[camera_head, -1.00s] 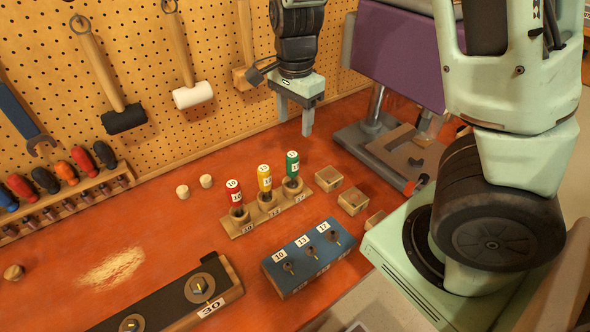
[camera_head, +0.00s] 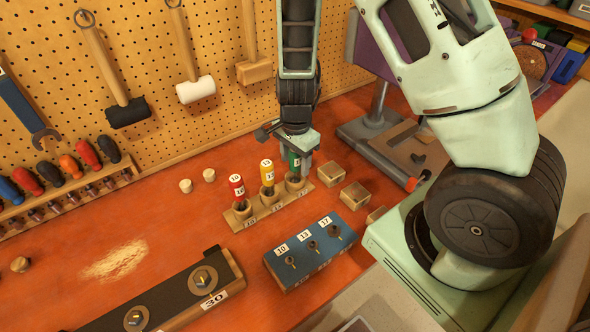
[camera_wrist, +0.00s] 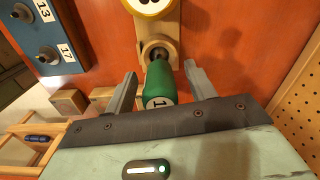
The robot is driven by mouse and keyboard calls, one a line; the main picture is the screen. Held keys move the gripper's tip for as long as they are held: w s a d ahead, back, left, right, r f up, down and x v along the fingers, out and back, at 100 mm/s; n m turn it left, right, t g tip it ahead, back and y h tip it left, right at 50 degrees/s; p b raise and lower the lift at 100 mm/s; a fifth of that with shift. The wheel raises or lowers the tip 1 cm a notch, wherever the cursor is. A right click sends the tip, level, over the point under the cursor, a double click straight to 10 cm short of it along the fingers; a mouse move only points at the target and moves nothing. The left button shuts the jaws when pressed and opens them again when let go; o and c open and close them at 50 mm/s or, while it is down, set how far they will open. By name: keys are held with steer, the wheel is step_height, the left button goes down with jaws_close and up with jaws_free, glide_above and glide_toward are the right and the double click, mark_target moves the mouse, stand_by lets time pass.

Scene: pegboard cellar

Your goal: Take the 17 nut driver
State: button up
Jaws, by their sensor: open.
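The green nut driver (camera_head: 294,160) stands upright in the right hole of a wooden rack (camera_head: 244,222). In the wrist view the green handle (camera_wrist: 159,82) shows a white cap with a partly visible number starting with 1. My gripper (camera_head: 301,166) is open above it, and in the wrist view its two fingers (camera_wrist: 160,75) stand on either side of the handle, with a gap visible at each side. A red nut driver (camera_head: 237,188) marked 10 and a yellow one (camera_head: 267,173) marked 13 stand to its left in the same rack.
A blue block (camera_head: 309,254) with sockets labelled 10, 13 and 17 lies in front of the rack. Small wooden boxes (camera_head: 355,195) stand to the right. A pegboard (camera_head: 225,45) with hanging mallets rises behind. Open red bench surface (camera_head: 165,225) lies to the left.

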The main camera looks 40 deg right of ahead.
steer(key=shift+f, duration=0.4)
steer(key=shift+c, duration=0.3)
steer(key=c, duration=1.1)
steer(key=shift+o, duration=0.2)
step_height(320, 180, up, 10)
steer(key=shift+r, duration=0.1)
